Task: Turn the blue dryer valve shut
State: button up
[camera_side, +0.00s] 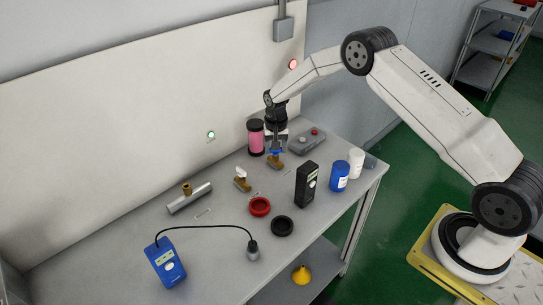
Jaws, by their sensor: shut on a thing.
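The blue dryer valve (276,154) has a blue handle on a brass-coloured body (275,163). It stands at the back of the grey table, right of the pink-filled jar. My gripper (276,149) points down from above and is shut on the blue handle. The fingers hide part of the handle, so its exact angle is hard to tell. A similar brass valve with a white handle (241,173) stands to the left, apart from my gripper.
Close by stand the pink jar (256,138), a grey button box (307,141), a black meter (306,184), a blue bottle (339,176) and a white bottle (356,162). Red (260,207) and black (282,226) rings lie in front.

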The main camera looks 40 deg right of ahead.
jog(key=n, duration=0.3)
jog(key=shift+n, duration=2.1)
jog(key=o, duration=1.3)
jog(key=shift+r, duration=0.1)
jog(key=shift+r, duration=3.8)
